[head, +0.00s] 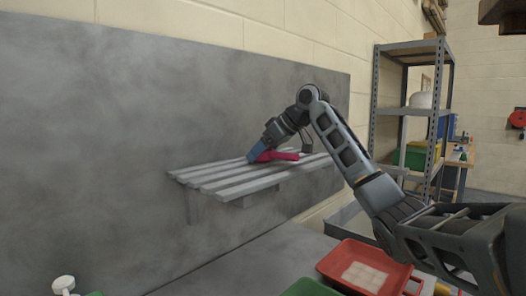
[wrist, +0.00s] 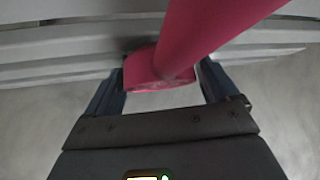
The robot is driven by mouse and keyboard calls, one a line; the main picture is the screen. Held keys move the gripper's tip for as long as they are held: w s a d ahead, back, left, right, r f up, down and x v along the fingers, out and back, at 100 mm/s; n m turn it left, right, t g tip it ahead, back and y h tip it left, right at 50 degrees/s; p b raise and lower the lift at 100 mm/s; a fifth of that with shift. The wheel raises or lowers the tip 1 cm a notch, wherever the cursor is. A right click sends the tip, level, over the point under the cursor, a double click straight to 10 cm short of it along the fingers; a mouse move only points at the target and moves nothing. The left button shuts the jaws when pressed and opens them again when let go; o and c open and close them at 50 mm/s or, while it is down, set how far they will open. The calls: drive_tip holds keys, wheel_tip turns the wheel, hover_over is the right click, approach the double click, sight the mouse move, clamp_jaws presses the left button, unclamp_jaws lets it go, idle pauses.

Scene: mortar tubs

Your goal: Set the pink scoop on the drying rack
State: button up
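The pink scoop (head: 277,155) is at the slatted grey drying rack (head: 220,178) on the wall panel, near the middle of its top. My gripper (head: 254,155) reaches it from above, with its blue fingers at the scoop's left end. In the wrist view the scoop (wrist: 165,65) lies between the two fingers of my gripper (wrist: 163,80), which appear to touch it on both sides. Its long round part runs up and right over the slats (wrist: 60,65). I cannot tell whether the scoop's underside rests fully on the slats.
A red tub (head: 345,262) with pale contents and a green tub (head: 308,288) stand below at the front. A metal shelf unit (head: 376,110) stands at the right. The rack's left part is bare.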

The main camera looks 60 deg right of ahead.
drive_tip(key=shift+o, duration=0.8)
drive_tip(key=shift+r, duration=0.2)
drive_tip(key=b+v, duration=0.1)
drive_tip(key=v, duration=1.1)
drive_tip(key=shift+a+f, duration=0.1)
drive_tip(key=shift+f, duration=0.05)
idle(0.5)
